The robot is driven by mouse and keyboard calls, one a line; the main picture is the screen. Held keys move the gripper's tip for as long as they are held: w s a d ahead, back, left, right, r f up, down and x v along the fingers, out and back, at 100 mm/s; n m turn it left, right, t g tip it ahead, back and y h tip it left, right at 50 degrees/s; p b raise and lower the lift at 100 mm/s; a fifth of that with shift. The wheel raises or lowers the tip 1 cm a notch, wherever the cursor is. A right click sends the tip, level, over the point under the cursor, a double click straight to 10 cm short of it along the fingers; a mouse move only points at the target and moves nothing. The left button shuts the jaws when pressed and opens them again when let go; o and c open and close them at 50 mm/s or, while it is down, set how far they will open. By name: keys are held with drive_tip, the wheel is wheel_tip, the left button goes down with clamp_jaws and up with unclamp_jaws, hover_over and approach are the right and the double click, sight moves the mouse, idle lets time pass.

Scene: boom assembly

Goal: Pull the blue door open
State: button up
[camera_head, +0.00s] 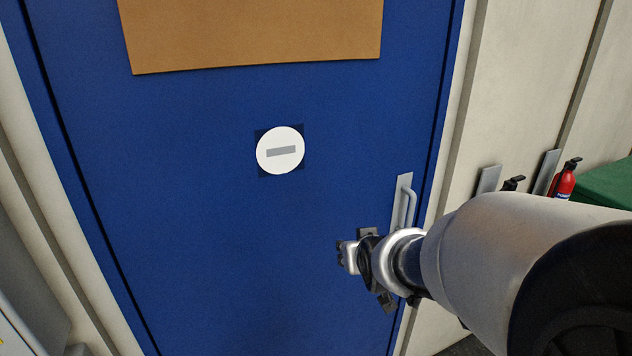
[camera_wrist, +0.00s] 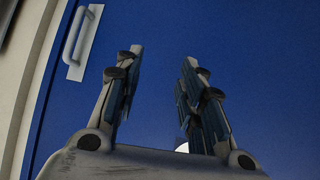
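The blue door (camera_head: 210,220) fills most of the head view and looks shut in its frame. It also fills the wrist view (camera_wrist: 240,40). Its grey bar handle (camera_head: 408,207) on a metal plate is near the door's right edge in the head view, partly hidden below by my arm. In the wrist view the handle (camera_wrist: 82,42) is at the upper left, beyond and left of the fingers. My gripper (camera_wrist: 158,85) is open with nothing between its fingers, apart from the handle. In the head view my gripper (camera_head: 365,265) is in front of the door, left of and below the handle.
A brown panel (camera_head: 255,35) and a round white sign (camera_head: 281,150) are on the door. Pale wall panels flank it. A red fire extinguisher (camera_head: 564,181) and a green surface (camera_head: 605,186) are at the right. The space left of my gripper is clear.

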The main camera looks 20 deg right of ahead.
drive_tip(key=w+d+f+m+t+h+p, duration=0.1)
drive_tip(key=w+d+f, duration=0.1)
drive_tip(key=w+d, duration=0.3)
drive_tip(key=w+d+f+m+t+h, duration=0.1)
drive_tip(key=w+d+f+t+h, duration=0.15)
drive_tip(key=d, duration=0.45)
drive_tip(key=m+t+h+p, duration=0.1)
drive_tip(key=t+h+p, duration=0.1)
drive_tip(key=h, duration=0.1)
approach(412, 212)
drive_tip(key=shift+y, duration=0.25)
drive_tip(key=b+x, duration=0.1)
drive_tip(key=x, duration=1)
drive_tip(key=shift+r, duration=0.1)
clamp_jaws()
